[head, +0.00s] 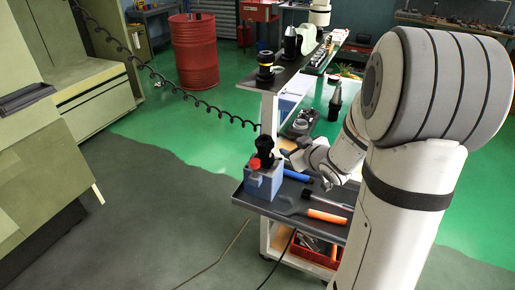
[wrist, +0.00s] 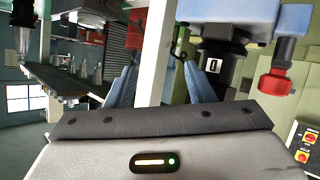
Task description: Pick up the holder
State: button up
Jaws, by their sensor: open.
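A black holder (head: 265,146) stands upright in a blue-grey block (head: 264,181) with a red knob (head: 254,163), at the left end of the cart's lower shelf. My gripper (head: 288,158) is just right of the holder, at about its height. In the wrist view the scene is upside down: the block (wrist: 228,10) is at the top, the holder (wrist: 220,62) points down and the red knob (wrist: 274,82) is to the right. My gripper (wrist: 160,80) has its two bluish fingers apart and nothing between them. The holder shows beside the right finger, which partly covers it; contact cannot be told.
The lower shelf (head: 305,229) also bears an orange-handled tool (head: 327,216) and a blue-handled tool (head: 297,176). More black holders stand above, one with a yellow ring (head: 265,63). A coiled cable (head: 200,103) hangs behind.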

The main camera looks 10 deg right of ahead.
aim_at(270, 155)
jog(key=s+a+f+n+y, duration=0.1)
jog(key=y, duration=0.2)
jog(key=a+f+y, duration=0.1)
jog(key=y, duration=0.2)
jog(key=s+a+f+n+y, duration=0.1)
jog(key=y, duration=0.2)
jog(key=shift+s+f+n+b, duration=0.2)
jog(key=shift+s+n+b, duration=0.1)
jog(key=shift+a+t, duration=0.1)
jog(key=shift+t, duration=0.2)
jog(key=p+x, duration=0.1)
jog(key=x, duration=0.2)
jog(key=p+x, duration=0.1)
jog(key=x, duration=0.3)
jog(key=shift+w+a+r, duration=0.1)
jog(key=shift+a+r, duration=0.1)
jog(key=shift+a, duration=0.1)
jog(key=shift+c, duration=0.4)
grip_shut()
jog(key=shift+r, duration=0.1)
